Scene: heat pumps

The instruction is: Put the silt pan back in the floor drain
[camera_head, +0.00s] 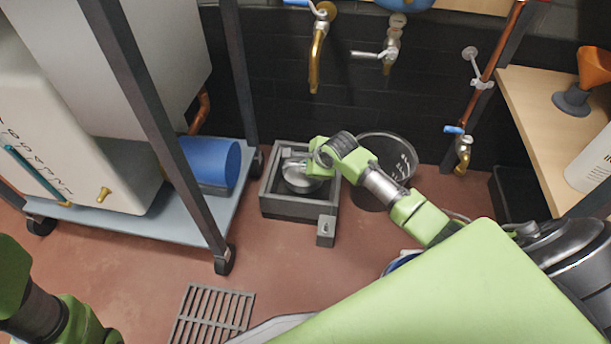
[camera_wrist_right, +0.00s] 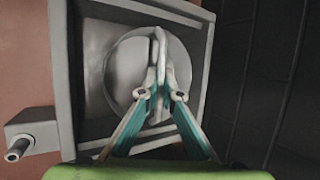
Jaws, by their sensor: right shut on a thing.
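The silt pan (camera_head: 302,178) is a round grey metal pan with an upright handle. It sits inside the square grey floor drain (camera_head: 287,206), within its walls; whether it rests on the bottom I cannot tell. In the right wrist view the pan (camera_wrist_right: 122,75) lies inside the drain's frame (camera_wrist_right: 62,70). My right gripper (camera_wrist_right: 160,88) is shut on the pan's handle, above the middle of the pan. In the head view my right gripper (camera_head: 300,160) reaches over the drain from the right. My left arm shows at the lower left; its gripper is out of view.
A slotted grate (camera_head: 212,316) lies on the red floor in front. A dark bucket (camera_head: 389,165) stands right of the drain. A wheeled trolley (camera_head: 228,215) with a blue cylinder (camera_head: 212,163) is left. Brass taps (camera_head: 316,60) hang above. A wooden bench (camera_head: 535,125) is right.

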